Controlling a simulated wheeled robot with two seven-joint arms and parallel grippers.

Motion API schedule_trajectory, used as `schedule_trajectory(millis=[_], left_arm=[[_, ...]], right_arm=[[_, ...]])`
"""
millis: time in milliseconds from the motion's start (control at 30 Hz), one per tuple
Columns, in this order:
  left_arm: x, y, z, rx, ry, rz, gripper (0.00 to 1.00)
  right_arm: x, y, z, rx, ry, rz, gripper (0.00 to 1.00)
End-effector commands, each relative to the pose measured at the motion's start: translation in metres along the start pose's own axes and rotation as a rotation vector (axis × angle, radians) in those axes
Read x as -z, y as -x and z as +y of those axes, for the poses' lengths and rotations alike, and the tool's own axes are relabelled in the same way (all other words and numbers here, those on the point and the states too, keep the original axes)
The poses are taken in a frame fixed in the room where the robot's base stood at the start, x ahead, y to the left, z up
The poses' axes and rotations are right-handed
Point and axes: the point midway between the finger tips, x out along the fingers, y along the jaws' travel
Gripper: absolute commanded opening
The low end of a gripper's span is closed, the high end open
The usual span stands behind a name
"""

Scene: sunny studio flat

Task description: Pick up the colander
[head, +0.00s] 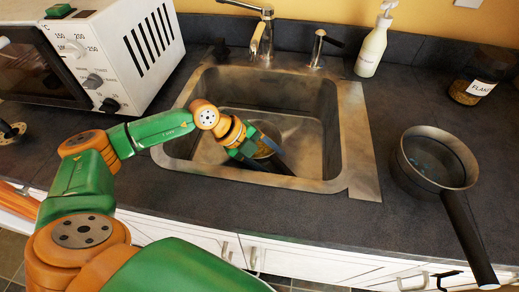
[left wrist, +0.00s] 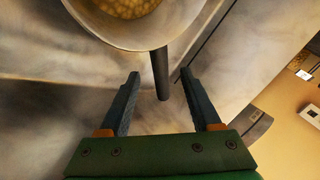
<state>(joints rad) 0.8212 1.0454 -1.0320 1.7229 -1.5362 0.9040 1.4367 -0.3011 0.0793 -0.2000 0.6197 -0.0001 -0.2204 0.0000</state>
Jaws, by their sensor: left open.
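The colander is in the sink (head: 300,105), mostly hidden behind my left gripper in the head view, where its dark handle (head: 272,165) shows. In the left wrist view its pale bowl (left wrist: 110,38) is at the top, cut off by the frame, with yellowish, grainy contents. Its dark handle (left wrist: 160,72) points down into the space between my fingers. My left gripper (left wrist: 160,75) is open, with one finger on each side of the handle and no visible contact. It also shows in the head view (head: 262,150).
A saucepan (head: 461,170) stands on the counter right of the sink, its handle towards the front edge. A faucet (head: 262,35) and soap bottle (head: 372,48) are behind the sink. A jar (head: 480,77) stands far right, a toaster oven (head: 85,52) left.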

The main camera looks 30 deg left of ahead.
Motion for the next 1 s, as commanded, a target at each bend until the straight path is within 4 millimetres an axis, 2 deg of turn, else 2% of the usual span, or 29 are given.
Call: schedule_trajectory(millis=[133,367,467,600,633,1000], left_arm=[[0.000,-0.023,0.000,-0.001,0.001,0.002,0.65],[-0.001,-0.027,0.000,-0.001,0.001,0.000,0.65],[-0.001,-0.027,0.000,-0.001,0.001,0.000,0.40],[-0.001,-0.027,0.000,-0.001,0.001,0.000,0.02],[-0.001,-0.027,0.000,-0.001,0.001,0.000,0.00],[-0.001,-0.027,0.000,0.000,0.001,0.000,0.00]], right_arm=[[0.000,0.003,0.000,0.000,0.000,0.000,0.50],[0.001,0.002,0.001,-0.001,0.000,0.001,0.50],[0.001,0.002,0.001,-0.001,0.000,0.001,0.50],[0.001,0.002,0.001,-0.001,0.000,0.001,0.50],[0.001,0.002,0.001,-0.001,0.000,0.001,0.50],[0.001,0.002,0.001,-0.001,0.000,0.002,0.50]])
